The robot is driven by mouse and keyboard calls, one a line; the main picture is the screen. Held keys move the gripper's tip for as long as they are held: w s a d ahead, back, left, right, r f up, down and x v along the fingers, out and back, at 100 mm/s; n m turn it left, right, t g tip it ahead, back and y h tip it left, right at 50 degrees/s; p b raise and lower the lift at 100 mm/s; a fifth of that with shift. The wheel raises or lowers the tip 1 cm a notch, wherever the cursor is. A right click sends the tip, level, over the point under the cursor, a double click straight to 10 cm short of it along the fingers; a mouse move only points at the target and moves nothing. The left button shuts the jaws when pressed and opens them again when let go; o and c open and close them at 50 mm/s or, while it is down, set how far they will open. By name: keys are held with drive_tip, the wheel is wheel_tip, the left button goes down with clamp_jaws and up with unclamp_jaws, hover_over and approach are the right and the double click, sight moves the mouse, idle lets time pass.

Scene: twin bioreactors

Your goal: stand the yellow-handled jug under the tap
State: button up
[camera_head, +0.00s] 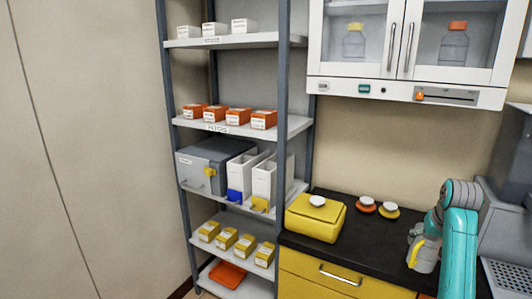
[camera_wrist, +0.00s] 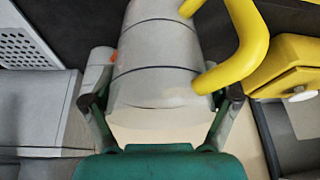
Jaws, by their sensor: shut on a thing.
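The pale grey jug (camera_head: 427,256) with a yellow handle (camera_head: 414,251) is at the right of the head view, in front of the black counter. In the wrist view the jug (camera_wrist: 155,65) fills the space between my fingers, and its yellow handle (camera_wrist: 252,45) sticks out to the right. My gripper (camera_wrist: 160,103) is shut on the jug's body, one finger on each side. In the head view my gripper (camera_head: 437,226) is partly hidden by my teal arm. I cannot tell whether the jug touches the counter. No tap is clearly visible.
A grey machine with a perforated drip grid (camera_head: 508,276) stands at the far right; the grid (camera_wrist: 22,52) also shows in the wrist view. A loaded shelf rack (camera_head: 284,120) stands left.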

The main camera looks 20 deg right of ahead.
drive_tip(key=a+f+n+y, duration=0.1)
drive_tip(key=a+f+n, duration=0.1)
drive_tip(key=a+f, duration=1)
drive_tip(key=s+a+f+n+y, duration=0.1)
drive_tip(key=a+f+n, duration=0.2)
drive_tip(key=a+f, duration=0.9)
drive_tip(key=s+a+f+n+t+y, duration=0.1)
drive_tip(key=a+f+n, duration=0.2)
drive_tip(key=a+f, duration=1)
drive_tip(key=a, duration=1.1)
drive_tip(key=shift+a, duration=0.3)
